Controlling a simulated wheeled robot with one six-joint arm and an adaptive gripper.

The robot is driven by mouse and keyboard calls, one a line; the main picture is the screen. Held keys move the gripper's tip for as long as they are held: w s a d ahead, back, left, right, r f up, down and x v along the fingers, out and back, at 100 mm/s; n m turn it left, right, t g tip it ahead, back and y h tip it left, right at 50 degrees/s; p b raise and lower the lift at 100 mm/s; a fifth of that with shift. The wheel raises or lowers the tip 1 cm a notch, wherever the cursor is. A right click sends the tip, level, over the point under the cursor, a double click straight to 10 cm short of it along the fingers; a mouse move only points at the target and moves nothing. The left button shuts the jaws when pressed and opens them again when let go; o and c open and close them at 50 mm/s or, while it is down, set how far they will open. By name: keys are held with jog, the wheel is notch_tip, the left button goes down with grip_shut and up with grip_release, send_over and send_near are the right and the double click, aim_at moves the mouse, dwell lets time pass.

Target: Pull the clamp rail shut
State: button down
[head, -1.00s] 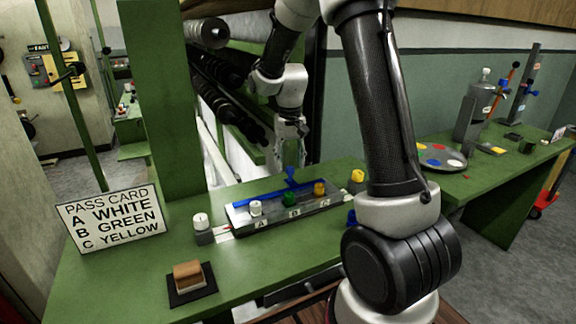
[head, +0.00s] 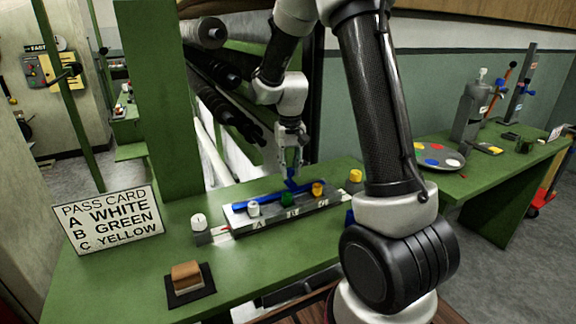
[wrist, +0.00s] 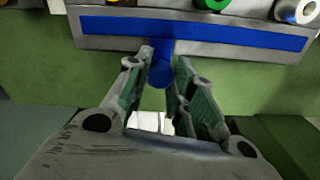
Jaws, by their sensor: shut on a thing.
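The blue clamp rail (head: 258,196) lies along the back side of a grey block (head: 262,221) on the green bench. In the wrist view the rail (wrist: 235,34) is a long flat blue bar, and its round blue handle (wrist: 161,72) points towards me. My gripper (head: 290,178) is at the handle, and in the wrist view its fingers (wrist: 163,64) are shut on it from both sides. A white spool (head: 253,208), a green spool (head: 286,199) and a yellow spool (head: 318,190) stand in a row in front of the rail, over the letters.
A pass card (head: 108,221) reads A white, B green, C yellow. Left of the block stands a white-topped piece (head: 198,222), and right of it another yellow piece (head: 355,176). A brown-topped block (head: 187,276) sits in front. Dark rollers (head: 215,75) are behind.

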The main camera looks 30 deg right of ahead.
jog(key=shift+s, duration=1.1)
jog(key=c, duration=1.2)
grip_release()
jog(key=shift+o, duration=0.2)
jog(key=shift+r, duration=0.1)
notch_tip(320, 180, up, 12)
